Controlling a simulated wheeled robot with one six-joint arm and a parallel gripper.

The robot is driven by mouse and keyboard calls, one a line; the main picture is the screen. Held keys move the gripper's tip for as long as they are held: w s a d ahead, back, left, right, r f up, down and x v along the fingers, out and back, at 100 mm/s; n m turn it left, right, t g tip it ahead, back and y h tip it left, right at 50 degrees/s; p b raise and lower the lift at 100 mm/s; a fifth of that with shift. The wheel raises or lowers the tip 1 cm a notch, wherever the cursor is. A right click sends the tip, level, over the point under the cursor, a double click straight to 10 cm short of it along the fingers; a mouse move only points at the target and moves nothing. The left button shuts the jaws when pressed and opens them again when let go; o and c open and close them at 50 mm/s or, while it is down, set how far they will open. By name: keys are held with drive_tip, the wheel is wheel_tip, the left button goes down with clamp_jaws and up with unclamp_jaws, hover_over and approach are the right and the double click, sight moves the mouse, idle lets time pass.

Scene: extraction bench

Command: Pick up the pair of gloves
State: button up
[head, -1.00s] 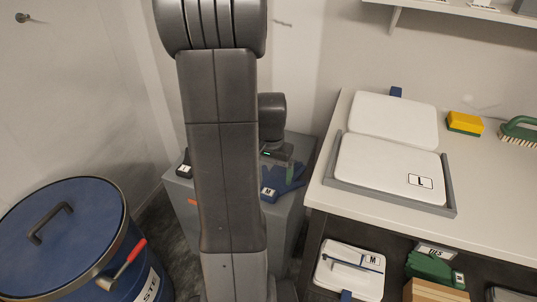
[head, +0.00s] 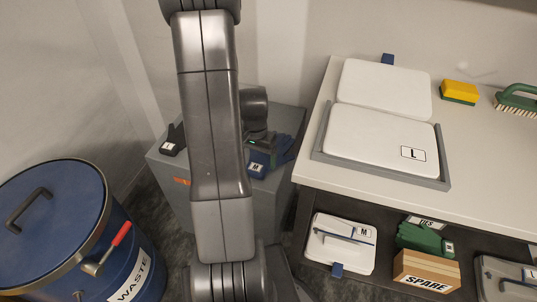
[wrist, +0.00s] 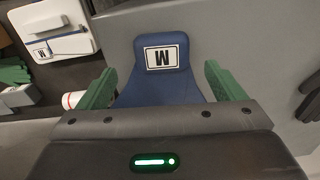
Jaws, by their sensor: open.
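The blue gloves (head: 257,166) with a white M label lie on top of a grey cabinet, partly hidden behind my arm and gripper in the head view. In the wrist view the gloves (wrist: 163,55) show their labelled cuff beyond and between my green fingers. My gripper (wrist: 162,85) is open, with one finger on each side of the blue fabric. Nothing shows as held, and I cannot tell whether the fingers touch the gloves.
A small dark item with a white label (head: 174,140) sits on the cabinet's left. A blue waste drum (head: 50,225) stands at left. The bench (head: 475,170) at right holds a white L case (head: 375,140); its lower shelf holds a white M case (head: 340,240) and a SPARE box (head: 426,268).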

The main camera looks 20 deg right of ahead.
sight(257, 166)
wheel_tip(257, 166, down, 4)
drive_tip(key=shift+w+f+b, duration=0.1)
drive_tip(key=shift+w+b, duration=0.05)
drive_tip(key=shift+b, duration=0.15)
drive_tip(key=shift+c, duration=0.4)
drive_tip(key=c, duration=1)
